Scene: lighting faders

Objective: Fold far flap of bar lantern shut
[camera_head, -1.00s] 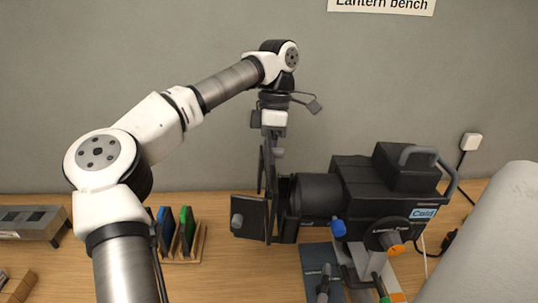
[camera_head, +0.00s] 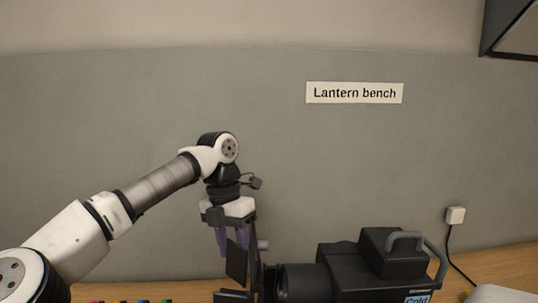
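The bar lantern (camera_head: 372,262) is a black lamp body with a grey handle, low at the right of the view and cut by the bottom edge. Its dark flaps stand at its left end. One flap (camera_head: 237,263) is upright, and another (camera_head: 232,297) shows at the bottom edge. A small grey knob (camera_head: 263,245) sticks out beside the upright flap. My gripper (camera_head: 232,246) points down at the flaps, its purple fingers apart. The fingertips are partly hidden behind the upright flap, so contact cannot be told.
A grey wall with a "Lantern bench" sign (camera_head: 354,93) stands behind. A white wall plug (camera_head: 455,215) with a black cable is at the right. Tops of coloured items (camera_head: 140,301) show at the bottom edge. A dark-framed box (camera_head: 513,35) hangs at the upper right.

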